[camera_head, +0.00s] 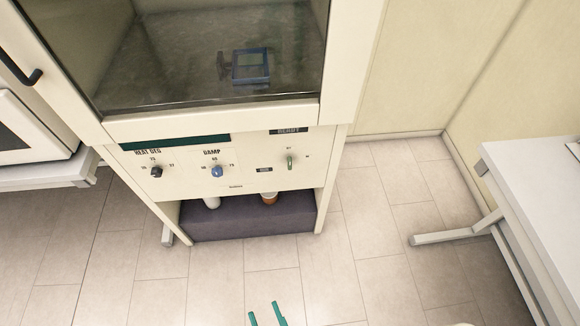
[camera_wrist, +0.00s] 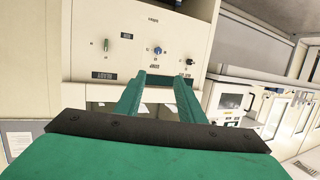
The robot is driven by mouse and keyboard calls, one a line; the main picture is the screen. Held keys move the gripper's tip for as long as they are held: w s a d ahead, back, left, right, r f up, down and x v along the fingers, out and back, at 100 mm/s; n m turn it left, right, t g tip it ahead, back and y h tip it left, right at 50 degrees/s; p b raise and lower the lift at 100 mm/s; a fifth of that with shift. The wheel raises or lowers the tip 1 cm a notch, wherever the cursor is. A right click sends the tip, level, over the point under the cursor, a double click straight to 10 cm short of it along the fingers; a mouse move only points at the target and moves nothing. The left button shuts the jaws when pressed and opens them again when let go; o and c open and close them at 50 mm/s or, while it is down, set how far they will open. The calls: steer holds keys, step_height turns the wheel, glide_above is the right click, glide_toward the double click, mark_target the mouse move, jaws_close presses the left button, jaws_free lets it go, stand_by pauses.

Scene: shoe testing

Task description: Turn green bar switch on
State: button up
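The green bar switch (camera_head: 291,162) is on the right of the cream control panel (camera_head: 240,180), under the glass-fronted cabinet. Its bar stands about upright, with small marks too small to read around it. In the wrist view the panel shows upside down, and the green bar switch (camera_wrist: 106,45) is at the left. My gripper (camera_head: 266,313) has green fingers, low in the head view and apart from the panel. In the wrist view my gripper (camera_wrist: 160,78) has its two fingers spread with nothing between them.
A blue knob (camera_head: 217,171) and a black knob (camera_head: 156,171) sit left of the switch. An open shelf below holds a dark block (camera_head: 250,222) and two small containers. A white table (camera_head: 535,190) stands at the right. Tiled floor before the panel is clear.

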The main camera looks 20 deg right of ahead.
steer(key=w+d+f+h, duration=0.2)
steer(key=w+d+f, duration=0.3)
steer(key=w, duration=0.3)
steer(key=m+t+h, duration=0.2)
steer(key=m+h, duration=0.2)
glide_toward(291, 166)
steer(key=x, duration=0.9)
steer(key=shift+w+a+r, duration=0.15)
steer(key=shift+c, duration=0.3)
jaws_close()
